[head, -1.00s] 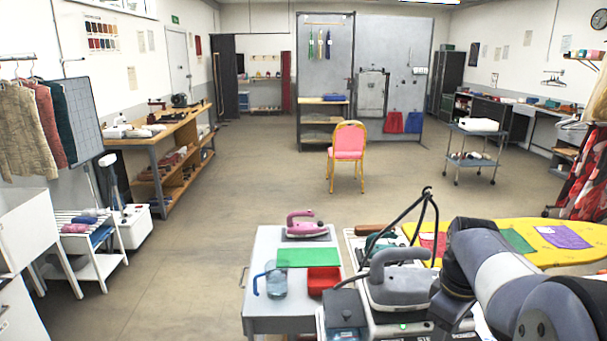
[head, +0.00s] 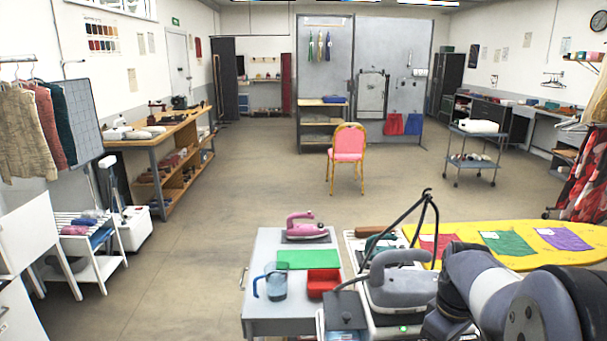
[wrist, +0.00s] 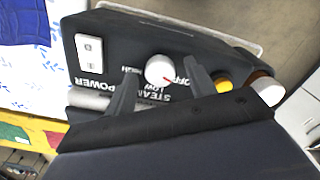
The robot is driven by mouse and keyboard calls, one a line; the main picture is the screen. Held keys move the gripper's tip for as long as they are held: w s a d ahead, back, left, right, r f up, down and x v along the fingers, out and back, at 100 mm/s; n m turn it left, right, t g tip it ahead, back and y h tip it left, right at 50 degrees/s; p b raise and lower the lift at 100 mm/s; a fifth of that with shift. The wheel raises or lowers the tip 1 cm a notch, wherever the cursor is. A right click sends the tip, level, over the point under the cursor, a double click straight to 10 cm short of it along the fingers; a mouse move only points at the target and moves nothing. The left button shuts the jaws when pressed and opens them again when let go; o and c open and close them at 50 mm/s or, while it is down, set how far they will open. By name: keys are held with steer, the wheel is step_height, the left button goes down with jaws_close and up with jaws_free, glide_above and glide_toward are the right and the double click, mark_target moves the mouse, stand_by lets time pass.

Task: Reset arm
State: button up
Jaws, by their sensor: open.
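My arm (head: 490,285) reaches in from the lower right of the head view; its gripper end is out of sight there. In the wrist view my gripper (wrist: 159,84) is open, with two dark fingers apart and nothing held between them. Beyond the fingertips is a dark control panel (wrist: 125,55) marked POWER and STEAM. A white rocker switch (wrist: 89,49) is left of the knob.
A grey iron (head: 397,280) stands on the steam unit close to my arm. The yellow board (head: 470,255) bears red, green and purple cloths. A grey table (head: 265,320) holds a pink iron (head: 305,228), a jug (head: 276,282) and a red tray (head: 322,284). Open floor lies beyond.

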steer(key=m+b, duration=0.1)
steer(key=m, duration=0.5)
steer(key=m+b, duration=0.2)
steer(key=m, duration=0.3)
steer(key=shift+f+m, duration=0.1)
steer(key=shift+m, duration=0.3)
steer(key=m+b, duration=0.2)
steer(key=m, duration=0.4)
steer(key=m+b, duration=0.2)
steer(key=m, duration=0.1)
steer(key=shift+m, duration=0.3)
steer(key=shift+m+b, duration=0.55)
steer(key=shift+m, duration=0.25)
